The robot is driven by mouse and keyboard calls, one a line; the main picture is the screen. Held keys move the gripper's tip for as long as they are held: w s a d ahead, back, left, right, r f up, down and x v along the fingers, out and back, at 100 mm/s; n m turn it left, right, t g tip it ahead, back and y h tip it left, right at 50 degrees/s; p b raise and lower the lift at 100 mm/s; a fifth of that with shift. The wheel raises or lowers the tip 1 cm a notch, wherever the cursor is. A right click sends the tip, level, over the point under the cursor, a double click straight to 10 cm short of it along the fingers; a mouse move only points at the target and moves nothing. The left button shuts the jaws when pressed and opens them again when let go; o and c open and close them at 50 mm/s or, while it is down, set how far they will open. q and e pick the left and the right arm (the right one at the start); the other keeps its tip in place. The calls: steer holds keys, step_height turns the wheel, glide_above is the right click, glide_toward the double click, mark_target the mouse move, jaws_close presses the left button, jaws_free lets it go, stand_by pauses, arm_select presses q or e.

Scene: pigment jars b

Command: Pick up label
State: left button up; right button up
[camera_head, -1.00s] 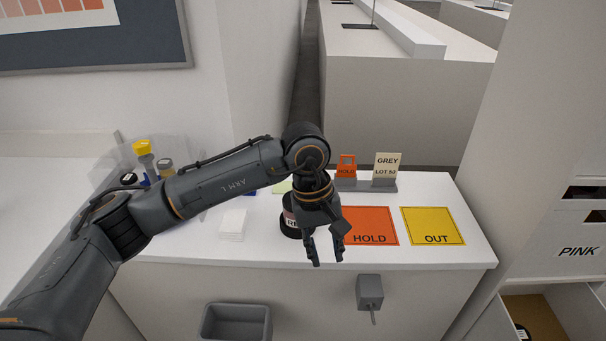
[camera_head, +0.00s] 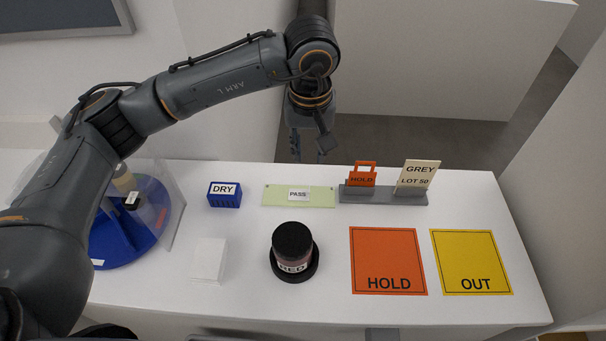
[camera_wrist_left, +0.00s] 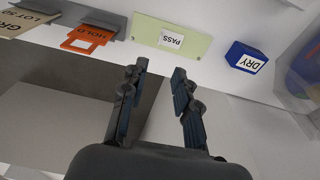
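A small white label reading PASS (camera_head: 299,195) lies on a pale green plate (camera_head: 325,196) at the back of the white counter. The PASS label also shows upside down in the left wrist view (camera_wrist_left: 172,39), on the green plate (camera_wrist_left: 145,29). My left gripper (camera_head: 309,155) hangs just beyond the counter's back edge, behind the green plate. In the left wrist view the left gripper (camera_wrist_left: 159,69) is open, with nothing between its fingers, and its tips point toward the plate's edge. My right gripper is not in view.
A blue DRY block (camera_head: 224,196) is left of the plate; a grey holder (camera_head: 380,197) with HOLD (camera_head: 362,179) and GREY (camera_head: 418,173) tags is right. In front are a RED jar (camera_head: 293,248), white stack (camera_head: 209,259), orange HOLD mat (camera_head: 388,255) and yellow OUT mat (camera_head: 470,258).

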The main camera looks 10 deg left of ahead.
arm_select(q)
steer(key=p, duration=0.1)
glide_toward(308, 192)
steer(key=f, duration=0.1)
steer(key=w+f, duration=0.1)
steer(key=f, duration=0.1)
steer(key=shift+f+p, duration=0.1)
steer(key=shift+p, duration=0.2)
steer(key=shift+w+a+f, duration=0.1)
steer(key=shift+w+f, duration=0.05)
steer(key=shift+f, duration=0.05)
steer(key=shift+f+p, duration=0.25)
steer(key=shift+p, duration=0.05)
steer(key=f, duration=0.1)
steer(key=f+p, duration=0.1)
steer(key=f, duration=0.1)
steer(key=shift+w+f+p, duration=0.25)
steer(key=shift+f+p, duration=0.05)
steer(key=shift+w+f, duration=0.1)
steer(key=shift+f, duration=0.4)
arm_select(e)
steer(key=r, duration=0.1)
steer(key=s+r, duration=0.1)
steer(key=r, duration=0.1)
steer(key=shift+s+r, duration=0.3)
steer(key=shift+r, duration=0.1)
arm_select(q)
steer(key=shift+c, duration=0.2)
